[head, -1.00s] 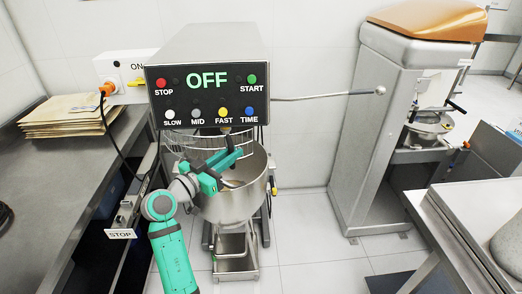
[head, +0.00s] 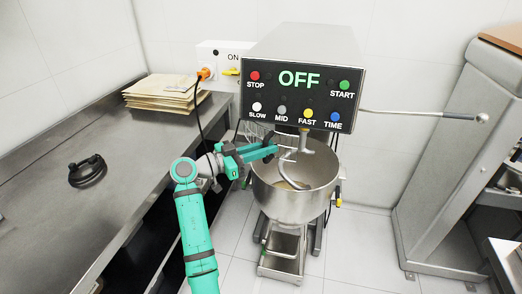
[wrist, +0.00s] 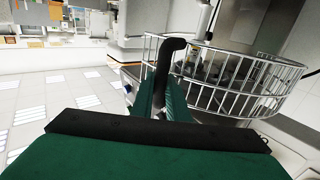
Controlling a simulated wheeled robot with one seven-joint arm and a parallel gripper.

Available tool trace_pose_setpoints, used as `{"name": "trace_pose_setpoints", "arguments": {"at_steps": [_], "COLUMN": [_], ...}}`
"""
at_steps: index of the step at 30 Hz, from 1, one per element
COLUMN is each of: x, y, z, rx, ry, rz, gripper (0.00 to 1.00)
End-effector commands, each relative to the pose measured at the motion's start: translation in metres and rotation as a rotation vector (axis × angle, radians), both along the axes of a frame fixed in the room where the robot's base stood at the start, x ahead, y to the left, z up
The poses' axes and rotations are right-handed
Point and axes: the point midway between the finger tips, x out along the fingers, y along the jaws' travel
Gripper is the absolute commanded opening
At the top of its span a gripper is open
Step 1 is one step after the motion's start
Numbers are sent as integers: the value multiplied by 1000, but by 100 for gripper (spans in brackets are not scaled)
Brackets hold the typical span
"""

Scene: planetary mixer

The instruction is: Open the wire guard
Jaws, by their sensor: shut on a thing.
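The mixer's wire guard (head: 256,131) shows in the head view only as a small piece under the left of the control box, partly hidden by my arm. In the wrist view the guard (wrist: 225,80) is a curved cage of bright bars, with a black bent handle (wrist: 163,68) at its near side. My gripper (head: 272,149) is at the left rim side of the bowl, and in the wrist view my gripper (wrist: 166,98) is shut on that handle. The front of the steel bowl (head: 298,205) is uncovered, and the dough hook (head: 290,172) shows inside.
The control box (head: 302,80) above reads OFF, and a metal lever (head: 420,114) sticks out to its right. A steel counter (head: 60,215) on the left carries a stack of paper sacks (head: 165,92) and a black object (head: 87,170). Floor is clear right of the bowl.

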Motion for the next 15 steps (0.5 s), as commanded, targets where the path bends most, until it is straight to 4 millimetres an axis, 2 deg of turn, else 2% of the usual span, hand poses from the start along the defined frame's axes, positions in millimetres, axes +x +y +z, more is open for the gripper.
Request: {"name": "trace_pose_setpoints", "arguments": {"at_steps": [14, 15], "x": [2, 2], "y": [-5, -5], "z": [-1, -1], "rx": [0, 0], "ry": [4, 4], "rz": [-6, -6], "gripper": [0, 20]}}
